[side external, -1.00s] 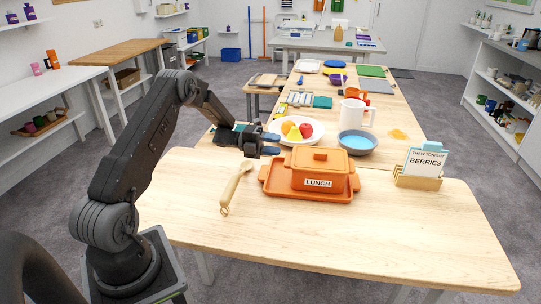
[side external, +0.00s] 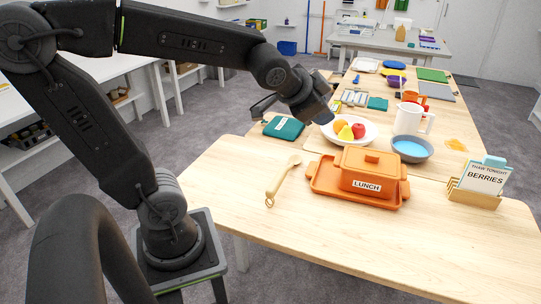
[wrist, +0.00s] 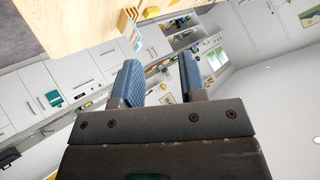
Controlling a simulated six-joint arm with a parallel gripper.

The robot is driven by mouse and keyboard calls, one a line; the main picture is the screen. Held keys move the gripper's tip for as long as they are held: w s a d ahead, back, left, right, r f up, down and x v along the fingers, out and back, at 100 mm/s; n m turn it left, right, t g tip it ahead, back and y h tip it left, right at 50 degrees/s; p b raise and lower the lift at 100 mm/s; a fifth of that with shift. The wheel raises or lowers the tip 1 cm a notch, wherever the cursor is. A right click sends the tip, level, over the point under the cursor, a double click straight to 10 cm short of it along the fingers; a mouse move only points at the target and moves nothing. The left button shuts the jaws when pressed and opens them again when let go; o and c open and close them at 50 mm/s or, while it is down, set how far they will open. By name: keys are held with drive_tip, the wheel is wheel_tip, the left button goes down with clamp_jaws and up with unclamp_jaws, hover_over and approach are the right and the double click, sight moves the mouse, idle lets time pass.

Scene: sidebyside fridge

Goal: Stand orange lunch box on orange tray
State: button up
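The orange lunch box (side external: 350,174), with a lid and a "LUNCH" label, stands upright on the orange tray (side external: 325,187) on the near wooden table. The tray's rim and handles show around its base. My gripper is up to the left and behind the lunch box in the side external view, partly hidden by my wrist. In the wrist view my gripper (wrist: 160,61) has its two blue fingers apart with nothing between them. The wrist view is tilted and shows neither the lunch box nor the tray.
A fruit bowl (side external: 369,139), a blue-filled grey bowl (side external: 411,149) and a white pitcher (side external: 411,119) stand behind the tray. A wooden spoon (side external: 282,180) lies to its left. A card holder (side external: 474,197) stands to its right. The table's front is clear.

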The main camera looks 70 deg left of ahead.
drive_tip(key=s+d+f+n+g+h, duration=0.1)
drive_tip(key=s+d+f+g, duration=0.1)
drive_tip(key=s, duration=0.5)
drive_tip(key=s+d+f+n+g+h, duration=0.1)
drive_tip(key=s+d+f+g+h, duration=0.1)
drive_tip(key=s+d, duration=0.3)
drive_tip(key=shift+s+n, duration=0.4)
drive_tip(key=shift+s, duration=0.5)
